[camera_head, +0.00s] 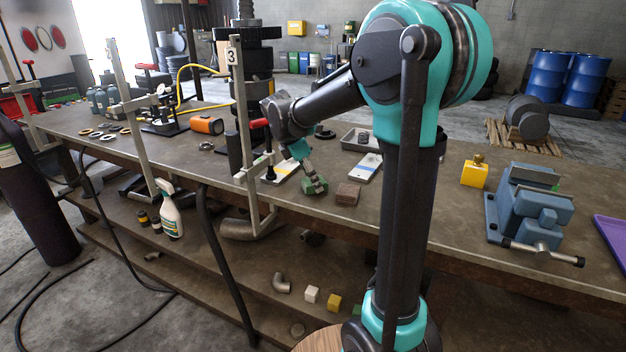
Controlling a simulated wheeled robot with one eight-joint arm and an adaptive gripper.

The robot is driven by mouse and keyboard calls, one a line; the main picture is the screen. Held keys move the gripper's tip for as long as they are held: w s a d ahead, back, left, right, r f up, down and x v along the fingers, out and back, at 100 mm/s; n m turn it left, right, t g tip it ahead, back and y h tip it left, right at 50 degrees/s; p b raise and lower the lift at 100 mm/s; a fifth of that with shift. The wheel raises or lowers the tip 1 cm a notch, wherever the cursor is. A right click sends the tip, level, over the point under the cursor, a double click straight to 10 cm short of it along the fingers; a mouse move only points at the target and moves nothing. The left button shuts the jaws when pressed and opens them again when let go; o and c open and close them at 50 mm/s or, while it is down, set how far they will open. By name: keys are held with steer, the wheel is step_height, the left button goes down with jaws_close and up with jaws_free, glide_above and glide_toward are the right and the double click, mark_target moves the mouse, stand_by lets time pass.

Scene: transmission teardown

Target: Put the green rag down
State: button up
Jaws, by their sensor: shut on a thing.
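The green rag (316,187) is a small folded green bundle near the front edge of the workbench (420,215), in the middle of the view. My gripper (309,172) comes down from the upper left and is shut on the rag. The rag is at or just above the bench top; I cannot tell whether it touches. The fingertips are small and partly hidden by the rag.
A brown block (347,194) lies just right of the rag. A clamp upright (243,110) stands to the left.

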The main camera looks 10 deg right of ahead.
mark_target(304, 182)
steer(key=o, duration=1)
steer(key=shift+f, duration=0.1)
steer(key=shift+v, duration=3.9)
